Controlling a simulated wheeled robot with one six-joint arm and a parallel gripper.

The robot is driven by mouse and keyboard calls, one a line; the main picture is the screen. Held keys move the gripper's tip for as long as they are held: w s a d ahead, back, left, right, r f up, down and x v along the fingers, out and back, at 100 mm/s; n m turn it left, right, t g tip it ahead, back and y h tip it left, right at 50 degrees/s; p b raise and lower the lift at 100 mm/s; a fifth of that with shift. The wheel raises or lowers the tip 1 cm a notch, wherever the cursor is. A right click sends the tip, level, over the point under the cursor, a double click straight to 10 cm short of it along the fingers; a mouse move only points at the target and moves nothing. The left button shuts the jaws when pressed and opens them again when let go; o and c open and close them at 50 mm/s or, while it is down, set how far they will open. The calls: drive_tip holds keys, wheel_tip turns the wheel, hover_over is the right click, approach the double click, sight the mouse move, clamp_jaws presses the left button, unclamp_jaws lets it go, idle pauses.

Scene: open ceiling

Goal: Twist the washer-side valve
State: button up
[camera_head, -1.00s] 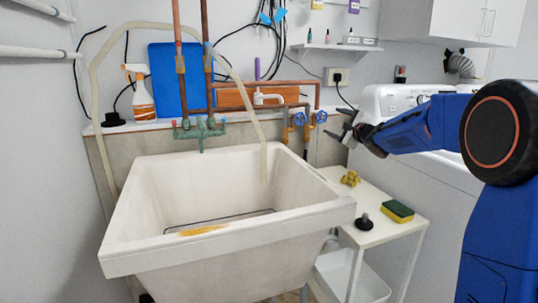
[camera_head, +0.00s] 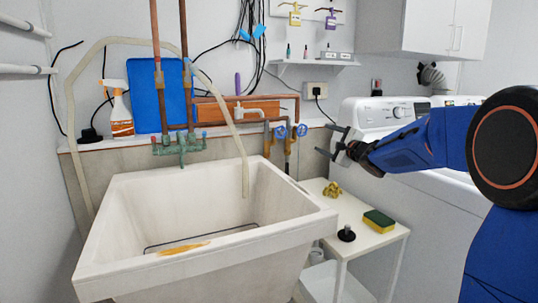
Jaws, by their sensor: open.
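Two small blue valve handles sit side by side on copper pipes behind the sink. The right valve (camera_head: 302,130) is nearer the washing machine, and the left valve (camera_head: 280,131) is beside it. My gripper (camera_head: 325,140) reaches in from the right, just right of the right valve in the picture. Its two dark fingers are open and spread one above the other, with nothing between them. A gap shows between the fingertips and the right valve. The depth between them is hard to tell.
A white washing machine (camera_head: 385,120) stands behind my arm. The white sink (camera_head: 125,245) fills the left and middle. A small white side table (camera_head: 365,240) holds a yellow-green sponge (camera_head: 378,221), a black stopper (camera_head: 346,234) and a brass-coloured piece (camera_head: 333,189).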

drive_tip(key=n, duration=0.5)
drive_tip(key=m, duration=1.8)
approach(303, 129)
drive_tip(key=x, duration=1)
drive_tip(key=shift+w+a, duration=0.1)
drive_tip(key=shift+w, duration=0.1)
idle(0.6)
